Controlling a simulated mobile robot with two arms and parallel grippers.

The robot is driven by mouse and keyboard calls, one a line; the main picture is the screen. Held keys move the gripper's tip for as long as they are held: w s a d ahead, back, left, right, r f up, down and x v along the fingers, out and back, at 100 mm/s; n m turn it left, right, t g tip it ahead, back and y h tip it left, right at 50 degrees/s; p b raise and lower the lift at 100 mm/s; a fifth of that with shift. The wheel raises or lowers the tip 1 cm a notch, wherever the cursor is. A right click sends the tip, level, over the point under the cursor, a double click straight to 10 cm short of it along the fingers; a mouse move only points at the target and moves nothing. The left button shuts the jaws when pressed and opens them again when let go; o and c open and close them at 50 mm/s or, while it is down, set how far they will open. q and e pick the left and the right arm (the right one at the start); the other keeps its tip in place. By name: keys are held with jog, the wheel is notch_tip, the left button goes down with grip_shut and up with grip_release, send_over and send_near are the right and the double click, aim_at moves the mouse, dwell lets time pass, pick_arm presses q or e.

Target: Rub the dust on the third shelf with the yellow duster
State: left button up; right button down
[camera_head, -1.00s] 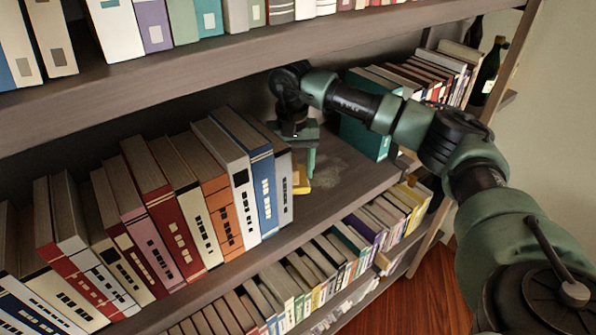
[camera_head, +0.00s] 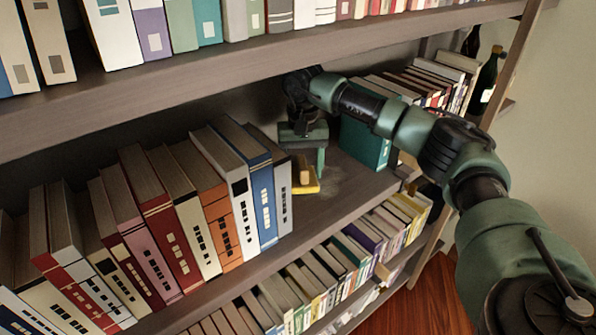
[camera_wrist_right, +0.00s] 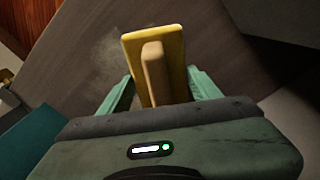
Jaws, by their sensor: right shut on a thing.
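The yellow duster (camera_head: 306,187) has a flat yellow base and a tan wooden handle. It is at the shelf surface (camera_head: 345,195), in the gap between the left row of books and the teal book. My right gripper (camera_head: 306,165) is shut on its handle. In the right wrist view the duster (camera_wrist_right: 172,50) sticks out between the green fingers (camera_wrist_right: 158,88). A pale dust patch (camera_wrist_right: 105,62) lies on the wood beside the duster. In the head view the dust (camera_head: 337,180) shows just right of the duster. My left gripper is not in view.
A row of books (camera_head: 215,190) stands close left of my right gripper. A teal book (camera_head: 365,143) stands to the right, behind my arm. The shelf above (camera_head: 200,75) hangs over the gap. A dark bottle (camera_head: 486,82) stands at the far right.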

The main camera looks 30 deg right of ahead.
aim_at(312, 171)
jog(key=shift+d+f, duration=0.1)
jog(key=shift+d, duration=1.45)
jog(key=shift+w+d+p, duration=0.15)
jog(key=shift+d, duration=1.35)
jog(key=shift+w+d+p, duration=0.2)
jog(key=shift+d, duration=1.3)
jog(key=shift+w+d+p, duration=0.15)
jog(key=shift+d, duration=1.35)
jog(key=shift+d+r, duration=0.2)
jog(key=shift+d, duration=0.15)
jog(key=shift+d, duration=0.15)
notch_tip(312, 171, up, 5)
jog(key=p, duration=0.4)
jog(key=shift+w+d+r+p, duration=0.1)
jog(key=shift+r+p, duration=0.05)
jog(key=shift+p, duration=0.25)
jog(key=shift+r+p, duration=0.35)
jog(key=shift+r, duration=0.05)
